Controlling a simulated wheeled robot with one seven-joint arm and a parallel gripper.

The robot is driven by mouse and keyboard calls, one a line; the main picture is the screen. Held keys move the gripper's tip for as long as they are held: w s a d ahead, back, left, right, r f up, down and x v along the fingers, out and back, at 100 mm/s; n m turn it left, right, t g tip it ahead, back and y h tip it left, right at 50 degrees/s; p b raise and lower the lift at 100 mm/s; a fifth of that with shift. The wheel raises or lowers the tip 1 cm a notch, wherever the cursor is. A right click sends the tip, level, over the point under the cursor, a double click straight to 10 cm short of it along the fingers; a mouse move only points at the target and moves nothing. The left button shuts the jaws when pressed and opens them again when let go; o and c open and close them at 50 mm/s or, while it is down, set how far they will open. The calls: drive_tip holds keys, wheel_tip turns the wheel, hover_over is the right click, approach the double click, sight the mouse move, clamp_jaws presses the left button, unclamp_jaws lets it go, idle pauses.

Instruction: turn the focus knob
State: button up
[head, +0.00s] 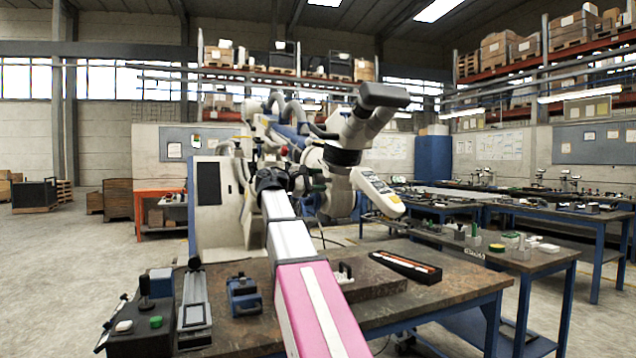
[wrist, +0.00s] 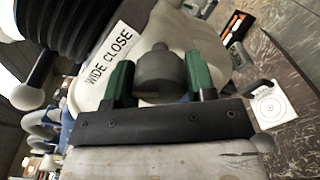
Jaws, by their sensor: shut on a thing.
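The focus knob (wrist: 160,77) is a dark grey rounded cylinder on the microscope's pale housing, in the middle of the wrist view. My gripper (wrist: 160,84) has green fingers, one on each side of the knob, and is shut on it. A label reading "WIDE CLOSE" (wrist: 108,54) sits on the housing left of the knob. In the head view the white microscope (head: 338,178) with its dark eyepiece (head: 384,95) stands beyond the workbench. My pink and white arm reaches up to it. The knob cannot be made out in the head view.
The near workbench (head: 235,268) holds a blue vise (head: 243,295), a black tray with orange items (head: 405,266) and a dark box with a green cap (head: 140,318). In the wrist view a ribbed black part (wrist: 62,28) and a ball-ended lever (wrist: 27,97) lie left of my gripper.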

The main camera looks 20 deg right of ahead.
drive_tip(key=shift+m, duration=3.3)
drive_tip(key=o, duration=0.9)
drive_tip(key=a, duration=1)
drive_tip(key=shift+s+a, duration=0.25)
drive_tip(key=shift+a, duration=0.15)
